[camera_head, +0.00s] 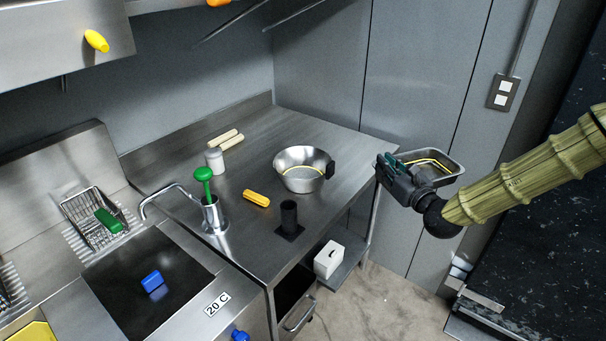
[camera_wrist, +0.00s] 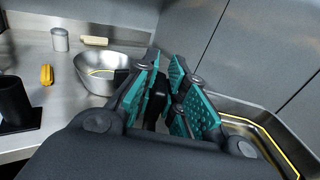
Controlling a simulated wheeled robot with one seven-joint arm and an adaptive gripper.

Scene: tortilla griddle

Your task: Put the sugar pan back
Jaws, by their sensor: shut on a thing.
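A rectangular metal pan (camera_head: 450,166) with a yellow line inside, which I take for the sugar pan, is in the air off the right end of the steel counter. My gripper (camera_head: 393,163) is at its left side. In the wrist view, the teal fingers of my gripper (camera_wrist: 168,88) are closed around a dark piece that looks like the pan's handle. The pan (camera_wrist: 268,140) shows there at the lower right, partly hidden by the gripper. Its contents cannot be made out.
The steel counter (camera_head: 240,240) holds a round metal bowl (camera_head: 290,182) with a black handle, a yellow object (camera_head: 256,198), a black holder (camera_head: 289,219), a white shaker (camera_head: 215,161) and a green-handled tool (camera_head: 204,176). A dark griddle (camera_head: 125,290) is at left. The counter's right end is clear.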

